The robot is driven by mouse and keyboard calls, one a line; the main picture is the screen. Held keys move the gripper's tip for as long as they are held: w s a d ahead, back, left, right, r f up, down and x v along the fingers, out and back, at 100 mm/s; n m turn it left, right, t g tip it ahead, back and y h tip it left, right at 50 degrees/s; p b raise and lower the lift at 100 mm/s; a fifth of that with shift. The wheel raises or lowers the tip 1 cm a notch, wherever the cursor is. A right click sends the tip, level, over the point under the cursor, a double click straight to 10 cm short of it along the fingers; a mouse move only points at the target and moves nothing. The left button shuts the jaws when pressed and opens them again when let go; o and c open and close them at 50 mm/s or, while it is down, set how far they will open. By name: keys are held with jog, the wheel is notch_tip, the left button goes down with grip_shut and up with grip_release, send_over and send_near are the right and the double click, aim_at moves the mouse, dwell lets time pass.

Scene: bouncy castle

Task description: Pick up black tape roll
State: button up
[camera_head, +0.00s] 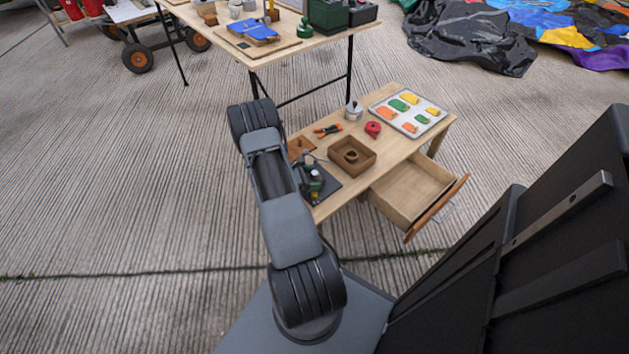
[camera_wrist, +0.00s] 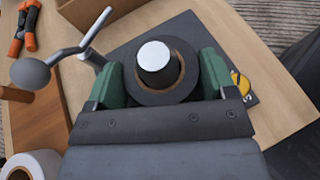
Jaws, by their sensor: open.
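The black tape roll (camera_wrist: 163,97) shows in the wrist view with a brown inner edge, around or just below a dark post with a white top (camera_wrist: 155,56). It is over a dark mat (camera_wrist: 188,28). My gripper (camera_wrist: 161,78) is open, with one green finger on each side of the roll; I cannot tell whether they touch it. In the head view my gripper (camera_head: 313,180) is low over the dark mat (camera_head: 331,186), and the roll is hard to make out there.
A metal lever with a grey ball knob (camera_wrist: 30,74) is close to the left finger. A yellow item (camera_wrist: 241,83) lies to the right. A brown box (camera_head: 365,167), pliers (camera_head: 328,131), red tape (camera_head: 373,129) and a tray (camera_head: 389,97) share the bench. A drawer (camera_head: 408,200) stands open.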

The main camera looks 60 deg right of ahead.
jog(key=c, duration=0.6)
jog(key=shift+r, duration=0.15)
